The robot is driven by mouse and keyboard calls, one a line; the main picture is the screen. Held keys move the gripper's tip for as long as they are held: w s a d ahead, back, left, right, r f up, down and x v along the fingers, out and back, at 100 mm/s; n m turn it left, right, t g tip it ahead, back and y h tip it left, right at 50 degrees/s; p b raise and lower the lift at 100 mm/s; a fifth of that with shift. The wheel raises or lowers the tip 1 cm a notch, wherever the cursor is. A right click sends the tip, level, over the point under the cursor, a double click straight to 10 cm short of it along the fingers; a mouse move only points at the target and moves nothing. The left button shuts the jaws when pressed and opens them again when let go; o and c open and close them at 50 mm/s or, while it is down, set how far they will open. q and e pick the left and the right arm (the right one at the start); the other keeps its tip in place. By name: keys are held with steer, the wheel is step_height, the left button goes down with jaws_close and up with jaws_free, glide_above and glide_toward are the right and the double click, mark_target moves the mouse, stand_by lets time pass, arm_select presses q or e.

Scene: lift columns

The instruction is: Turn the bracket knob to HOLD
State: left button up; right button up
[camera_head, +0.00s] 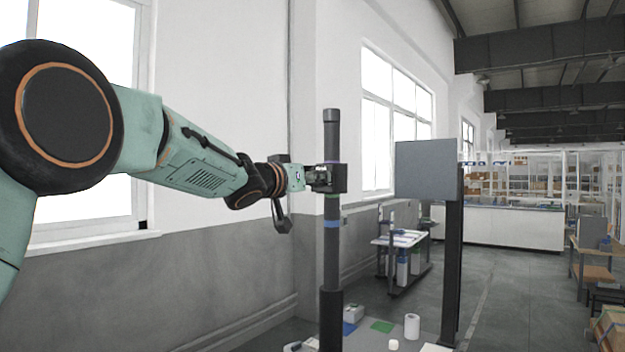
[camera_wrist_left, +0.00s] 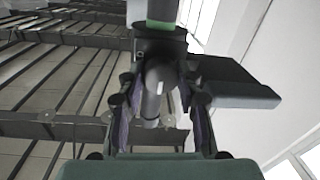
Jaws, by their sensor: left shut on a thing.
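The bracket (camera_head: 338,178) is a dark block around an upright dark column (camera_head: 331,255), which has blue and green bands. In the left wrist view the bracket (camera_wrist_left: 160,42) sits close in front of my gripper, below a green band. The bracket knob (camera_wrist_left: 157,82) is a dark rounded cylinder. My left gripper (camera_head: 318,180) reaches the bracket's left side from the left. In the left wrist view its two fingers (camera_wrist_left: 160,115) stand on either side of the knob, shut on it. No HOLD mark can be read. My right gripper is not in view.
A grey panel (camera_head: 427,170) on a dark post stands right of the column. Below are a white roll (camera_head: 412,326), a green mat (camera_head: 381,326) and small items. A white-topped table (camera_head: 400,238) stands behind. A wall with windows runs along the left.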

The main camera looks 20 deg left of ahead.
arm_select(q)
steer(key=shift+m, duration=0.3)
steer(key=shift+m+h+b, duration=0.35)
steer(key=shift+m+b, duration=0.4)
steer(key=shift+m, duration=3.75)
steer(key=shift+m+h+b, duration=0.35)
steer(key=shift+m+b, duration=0.4)
steer(key=shift+m, duration=3.75)
steer(key=shift+r, duration=0.1)
steer(key=o, duration=1.1)
steer(key=shift+o, duration=0.3)
steer(key=shift+s+a, duration=0.1)
steer(key=shift+s, duration=0.05)
steer(key=v, duration=1.1)
steer(key=shift+s+f, duration=0.3)
steer(key=shift+s, duration=0.1)
